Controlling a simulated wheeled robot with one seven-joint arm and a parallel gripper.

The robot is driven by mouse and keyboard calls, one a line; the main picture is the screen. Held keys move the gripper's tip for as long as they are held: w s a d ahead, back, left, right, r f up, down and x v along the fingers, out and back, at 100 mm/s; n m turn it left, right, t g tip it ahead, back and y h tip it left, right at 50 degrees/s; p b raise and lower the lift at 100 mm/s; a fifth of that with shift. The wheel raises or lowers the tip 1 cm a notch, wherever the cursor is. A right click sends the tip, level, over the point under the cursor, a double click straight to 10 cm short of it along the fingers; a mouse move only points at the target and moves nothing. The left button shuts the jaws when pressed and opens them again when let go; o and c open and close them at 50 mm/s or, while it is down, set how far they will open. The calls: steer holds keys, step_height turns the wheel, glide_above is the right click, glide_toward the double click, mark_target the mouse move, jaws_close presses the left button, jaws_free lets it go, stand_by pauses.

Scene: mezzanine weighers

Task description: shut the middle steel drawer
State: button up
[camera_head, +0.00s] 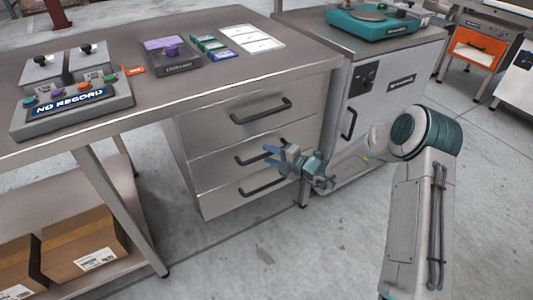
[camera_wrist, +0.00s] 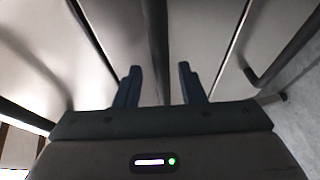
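The middle steel drawer (camera_head: 215,168) is in a grey cabinet under the bench, between a top drawer and a bottom drawer. Its front looks about level with the others; a small gap is hard to tell. Its dark bar handle (camera_head: 250,157) is partly hidden by my gripper (camera_head: 269,155). My gripper is open in front of the right part of this handle. In the wrist view the two blue fingers stand apart, with the dark handle bar (camera_wrist: 155,40) running between them. I cannot tell whether they touch it.
The top drawer handle (camera_head: 262,111) is above and the bottom drawer handle (camera_head: 263,187) below, close to my gripper. A cabinet with a dark handle (camera_head: 349,123) stands to the right. A bench leg (camera_head: 120,210) and cardboard boxes (camera_head: 82,245) are at left. The floor in front is clear.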

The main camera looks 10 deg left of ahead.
steer(key=p+v, duration=0.2)
steer(key=v, duration=0.9)
steer(key=shift+s+d, duration=0.15)
steer(key=shift+d, duration=0.25)
